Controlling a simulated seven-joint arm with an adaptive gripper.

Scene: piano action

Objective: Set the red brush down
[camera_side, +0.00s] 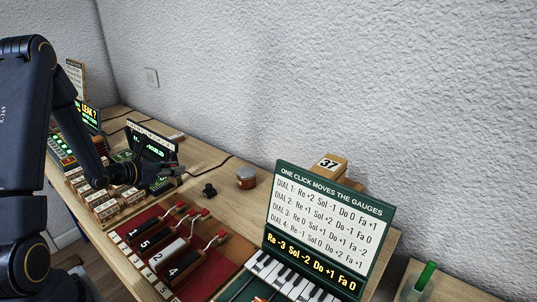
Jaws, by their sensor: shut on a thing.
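My gripper (166,178) is dark and reaches in from the left, low over the bench behind the red tray. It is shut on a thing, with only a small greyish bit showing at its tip. I take this to be the red brush, but it is too small and hidden to make out its colour or bristles. I cannot tell whether it touches the bench (222,180).
A red tray (205,268) holds numbered blocks and red-tipped levers. Behind it are a small black knob (209,190) and a round brown-lidded jar (246,177). A green sign (330,228) stands behind piano keys (290,279). A cup (413,290) holds a green stick.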

